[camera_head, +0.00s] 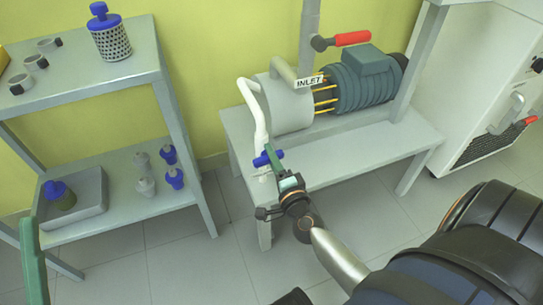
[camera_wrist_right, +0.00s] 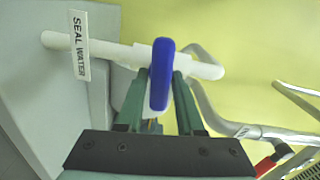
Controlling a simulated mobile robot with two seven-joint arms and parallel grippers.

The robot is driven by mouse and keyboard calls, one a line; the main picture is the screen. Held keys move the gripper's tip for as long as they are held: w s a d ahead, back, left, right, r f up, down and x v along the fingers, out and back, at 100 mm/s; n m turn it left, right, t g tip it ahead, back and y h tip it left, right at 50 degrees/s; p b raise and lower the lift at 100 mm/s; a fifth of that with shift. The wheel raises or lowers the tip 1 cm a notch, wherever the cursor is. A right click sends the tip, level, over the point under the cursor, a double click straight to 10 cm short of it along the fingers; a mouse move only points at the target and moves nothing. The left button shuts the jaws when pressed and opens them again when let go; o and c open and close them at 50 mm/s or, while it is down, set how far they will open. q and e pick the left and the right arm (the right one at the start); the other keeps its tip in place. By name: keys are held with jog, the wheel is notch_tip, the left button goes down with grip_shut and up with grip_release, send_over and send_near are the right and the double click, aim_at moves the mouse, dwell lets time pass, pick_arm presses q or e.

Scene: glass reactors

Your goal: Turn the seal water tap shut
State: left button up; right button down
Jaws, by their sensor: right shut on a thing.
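The seal water tap has a blue handle (camera_head: 262,159) on a white pipe (camera_head: 257,112) at the left end of the pump. In the right wrist view the handle (camera_wrist_right: 161,72) lies crosswise to the white pipe (camera_wrist_right: 115,54), which carries a "SEAL WATER" label (camera_wrist_right: 78,45). My right gripper (camera_head: 275,160) is at the tap, with its green fingers (camera_wrist_right: 158,92) on either side of the blue handle, shut on it. A green finger of my left gripper (camera_head: 34,262) shows at the left edge, away from the tap; its jaw opening is out of frame.
The pump with its grey-green motor (camera_head: 365,82) sits on a grey bench (camera_head: 400,137). A red-handled valve (camera_head: 350,39) is above it. A grey shelf (camera_head: 125,215) with blue-capped bottles stands left. A white cabinet (camera_head: 470,70) stands right.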

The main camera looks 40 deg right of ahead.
jog(key=shift+m, duration=0.9)
jog(key=c, duration=0.7)
grip_release()
